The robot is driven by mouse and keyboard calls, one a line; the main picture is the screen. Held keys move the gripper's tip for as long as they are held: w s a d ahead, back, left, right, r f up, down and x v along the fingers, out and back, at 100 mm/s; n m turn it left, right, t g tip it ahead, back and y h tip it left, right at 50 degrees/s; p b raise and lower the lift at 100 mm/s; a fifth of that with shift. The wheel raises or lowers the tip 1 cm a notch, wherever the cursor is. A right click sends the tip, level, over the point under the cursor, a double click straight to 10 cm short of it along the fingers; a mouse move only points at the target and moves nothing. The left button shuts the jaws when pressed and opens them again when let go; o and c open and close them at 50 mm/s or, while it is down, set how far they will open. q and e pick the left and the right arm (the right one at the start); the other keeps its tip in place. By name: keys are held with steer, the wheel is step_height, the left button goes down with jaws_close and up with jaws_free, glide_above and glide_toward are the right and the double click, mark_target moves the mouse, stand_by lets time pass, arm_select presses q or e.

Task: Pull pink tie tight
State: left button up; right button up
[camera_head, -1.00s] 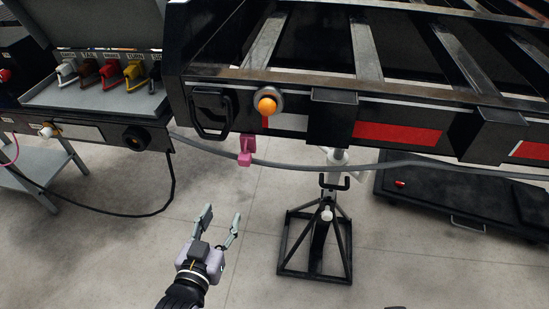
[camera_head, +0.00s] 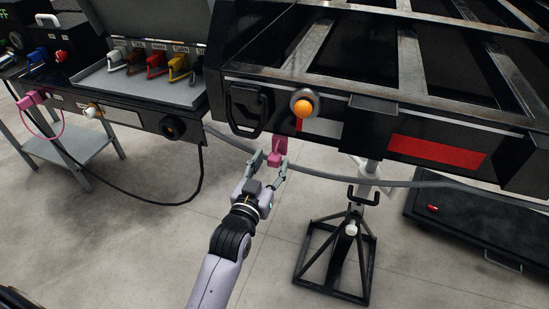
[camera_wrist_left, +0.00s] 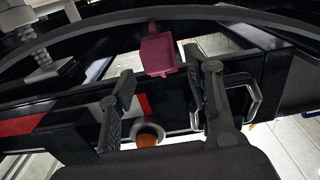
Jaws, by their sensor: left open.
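The pink tie (camera_head: 278,152) hangs under the lower edge of the black trailer frame, at the grey cable (camera_head: 325,178). My left gripper (camera_head: 267,168) is open just below the tie, with a finger to each side of its lower end in the head view. In the left wrist view the tie (camera_wrist_left: 158,54) shows as a dark pink block, ahead of and between the two open fingers (camera_wrist_left: 165,95). The grey cable (camera_wrist_left: 200,13) arcs across the top of that view. I cannot tell whether the fingers touch the tie. My right gripper is not in view.
The trailer frame (camera_head: 345,125) with an orange lamp (camera_head: 303,106) is just above the gripper. A connector box (camera_head: 150,92) stands at left, with a black cable hanging below. A jack stand (camera_head: 340,255) stands on the floor at right. The floor in front is clear.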

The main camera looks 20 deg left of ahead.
mark_target(272, 160)
arm_select(q)
steer(key=shift+w, duration=1.75)
steer(key=shift+c, duration=0.4)
jaws_close()
